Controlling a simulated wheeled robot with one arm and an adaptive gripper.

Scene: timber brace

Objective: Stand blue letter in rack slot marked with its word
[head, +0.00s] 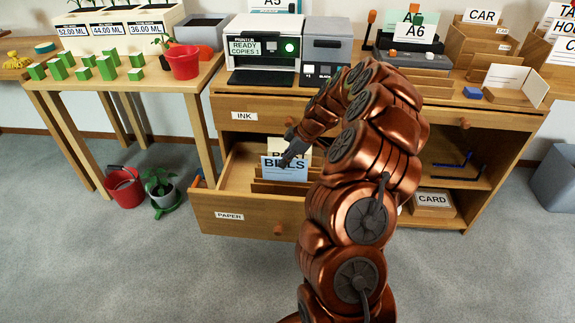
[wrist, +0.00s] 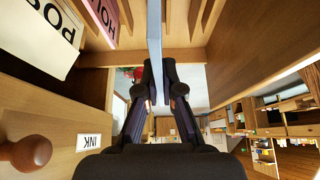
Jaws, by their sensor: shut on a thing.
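A light blue letter (head: 287,171) reads BILLS and stands roughly upright in the open lower drawer (head: 240,215). My gripper (head: 288,160) reaches down from the right and is shut on its upper part. In the wrist view the letter (wrist: 154,30) shows as a thin blue edge between the fingers (wrist: 159,95). Its bottom edge is hidden in the head view. A cream card (wrist: 45,35) and a pink card (wrist: 104,18) stand close beside it. On the desk, a stepped wooden rack (head: 470,45) holds a CAR card (head: 481,16); small slot labels there are hard to read.
The INK drawer (head: 262,122) above is closed, its front close to my gripper in the wrist view (wrist: 30,125). A printer (head: 262,45), a grey machine (head: 326,45) and a blue block (head: 472,92) are on the desk. The floor left of the drawer has a red bucket (head: 125,190).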

